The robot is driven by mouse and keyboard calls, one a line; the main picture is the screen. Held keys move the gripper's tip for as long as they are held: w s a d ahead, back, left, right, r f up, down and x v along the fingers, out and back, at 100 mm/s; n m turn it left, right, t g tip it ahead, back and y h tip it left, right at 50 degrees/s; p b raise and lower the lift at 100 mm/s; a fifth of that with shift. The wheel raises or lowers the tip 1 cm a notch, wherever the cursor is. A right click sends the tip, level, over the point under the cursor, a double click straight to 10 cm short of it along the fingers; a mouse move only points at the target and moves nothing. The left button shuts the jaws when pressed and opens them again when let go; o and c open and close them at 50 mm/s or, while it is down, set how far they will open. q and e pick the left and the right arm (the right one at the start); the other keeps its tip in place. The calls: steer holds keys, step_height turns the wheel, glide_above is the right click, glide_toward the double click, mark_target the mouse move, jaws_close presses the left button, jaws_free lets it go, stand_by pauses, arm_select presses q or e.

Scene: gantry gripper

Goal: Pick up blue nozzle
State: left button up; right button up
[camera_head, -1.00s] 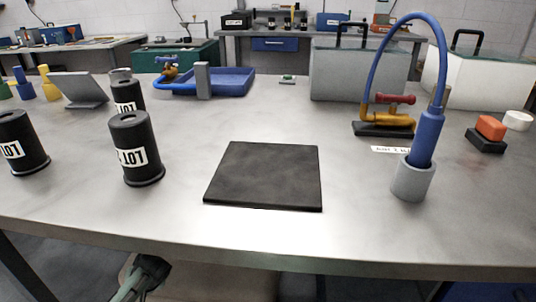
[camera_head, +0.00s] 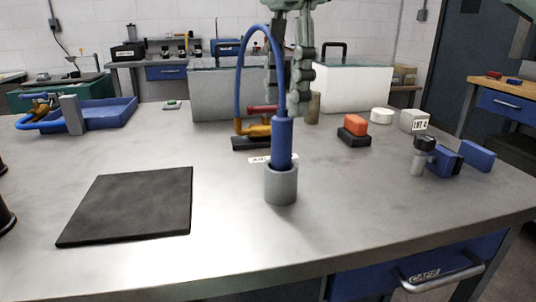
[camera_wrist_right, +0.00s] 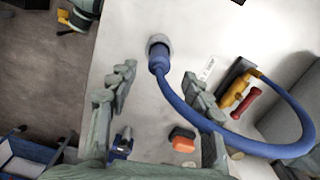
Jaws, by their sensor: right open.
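The blue nozzle (camera_head: 282,143) stands upright in a grey cylindrical holder (camera_head: 281,186) on the table. Its blue hose (camera_head: 240,75) arches up and over to the left. In the right wrist view the nozzle (camera_wrist_right: 158,62) and holder (camera_wrist_right: 158,42) lie just beyond the gap between the fingers, and the hose curves away to the right. My right gripper (camera_head: 289,108) points down, open and empty, partly behind the hose in the head view. In the right wrist view its fingers (camera_wrist_right: 158,84) are spread apart, not touching the nozzle. My left gripper is not in view.
A yellow valve with a red handle (camera_head: 255,126) stands behind the nozzle. A grey bin (camera_head: 225,93) is farther back. An orange block (camera_head: 355,125) lies right, on a black one. A black mat (camera_head: 130,205) lies left.

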mark_target(282, 143)
steer(key=shift+s+a+f, duration=0.15)
steer(key=shift+s+a, duration=0.05)
steer(key=shift+a, duration=0.1)
step_height(282, 143, down, 8)
steer(key=shift+d+r, duration=0.15)
steer(key=shift+r, duration=0.05)
steer(key=shift+c, duration=0.5)
jaws_close()
steer(key=shift+r, duration=0.1)
